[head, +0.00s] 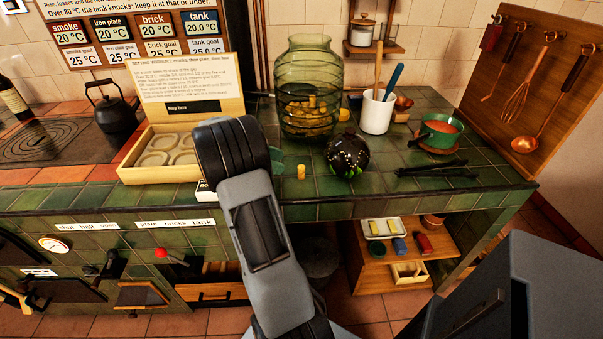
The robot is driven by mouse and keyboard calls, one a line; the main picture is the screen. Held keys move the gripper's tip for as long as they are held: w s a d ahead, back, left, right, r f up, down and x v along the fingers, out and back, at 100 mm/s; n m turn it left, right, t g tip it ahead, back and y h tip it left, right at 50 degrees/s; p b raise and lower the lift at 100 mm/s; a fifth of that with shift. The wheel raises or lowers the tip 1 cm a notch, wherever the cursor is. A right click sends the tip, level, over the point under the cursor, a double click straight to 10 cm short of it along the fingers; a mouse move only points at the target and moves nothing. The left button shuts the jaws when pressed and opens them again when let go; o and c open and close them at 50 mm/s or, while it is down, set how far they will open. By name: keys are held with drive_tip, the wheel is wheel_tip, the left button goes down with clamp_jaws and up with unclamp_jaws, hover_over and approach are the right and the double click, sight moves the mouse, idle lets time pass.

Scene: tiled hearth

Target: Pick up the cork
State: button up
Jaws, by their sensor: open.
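A small tan, upright cylinder that looks like the cork (301,172) stands on the green tiled counter (400,185), near its front edge. It stands in front of a large green glass jar (309,75) and to the left of a round dark patterned pot (348,154). My grey and black arm rises from the bottom of the head view and ends just left of the cork. Nothing is seen touching the cork.
The jar holds brownish pieces. A white crock (377,111) with utensils, a green pan (440,131) and black tongs (437,170) stand to the right. An open box (130,174) with round moulds and a kettle (112,108) are left. The counter right of the cork's front is clear.

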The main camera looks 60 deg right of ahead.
sight(304, 166)
drive_tip(key=shift+b+x, duration=0.3)
drive_tip(key=shift+x, duration=2.65)
drive_tip(key=shift+c, duration=0.3)
clamp_jaws()
drive_tip(key=shift+r, duration=0.4)
wheel_tip(304, 166, up, 2)
drive_tip(key=shift+r+p, duration=0.1)
drive_tip(key=shift+p, duration=0.2)
drive_tip(key=s+a+r+p, duration=0.1)
drive_tip(key=s+a+r, duration=0.8)
drive_tip(key=s+r, duration=0.1)
drive_tip(key=shift+a+p, duration=0.25)
drive_tip(key=shift+p, duration=0.05)
drive_tip(key=shift+s, duration=0.15)
